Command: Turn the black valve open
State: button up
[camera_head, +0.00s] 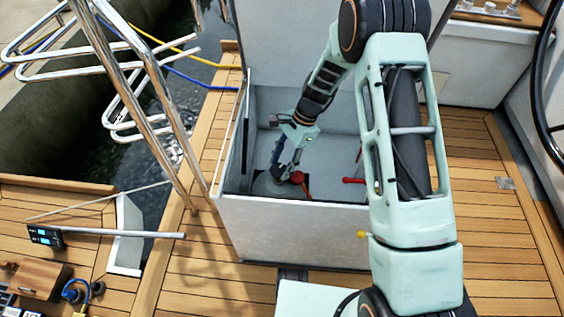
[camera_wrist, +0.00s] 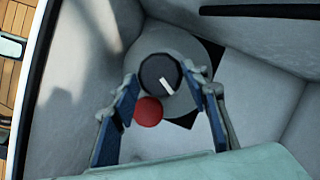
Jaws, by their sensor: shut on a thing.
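The black valve (camera_wrist: 157,70) is a round dark knob with a white pointer mark, seen from above in the wrist view. It sits on a round grey base inside the open locker. My gripper (camera_wrist: 169,88) has its two blue fingers on either side of the knob and is shut on it. The white mark points down and slightly right in that view. In the head view my gripper (camera_head: 282,172) reaches down into the locker, and the knob is mostly hidden behind it.
A red ball-like part (camera_wrist: 148,111) lies close beside the knob, between the fingers. In the head view a red handle (camera_head: 353,181) is further right in the locker. The locker's walls (camera_head: 290,231) surround my gripper, and its lid (camera_head: 293,55) stands raised behind.

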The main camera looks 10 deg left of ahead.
jog(key=n, duration=0.2)
jog(key=n+g+h, duration=0.1)
jog(key=n, duration=0.1)
jog(key=n+h, duration=0.1)
jog(key=n, duration=0.1)
jog(key=shift+w+a+n, duration=0.15)
jog(key=shift+a+n, duration=0.1)
jog(key=shift+n, duration=0.05)
jog(key=n+h, duration=0.1)
jog(key=n, duration=0.3)
jog(key=n+h, duration=0.1)
jog(key=n, duration=0.1)
jog(key=shift+a+g+h+b, duration=0.3)
jog(key=shift+b, duration=0.05)
jog(key=n, duration=0.2)
jog(key=n+h, duration=0.1)
jog(key=n, duration=0.1)
jog(key=n+h, duration=0.1)
jog(key=shift+a+n+t, duration=0.25)
jog(key=shift+n+t, duration=0.15)
jog(key=n, duration=0.2)
jog(key=n+t, duration=0.1)
jog(key=n, duration=0.1)
jog(key=n+t+h+p, duration=0.1)
jog(key=shift+s+a+n, duration=0.1)
jog(key=shift+s+n, duration=0.25)
jog(key=shift+n, duration=0.35)
jog(key=o, duration=1.1)
jog(key=shift+r, duration=0.1)
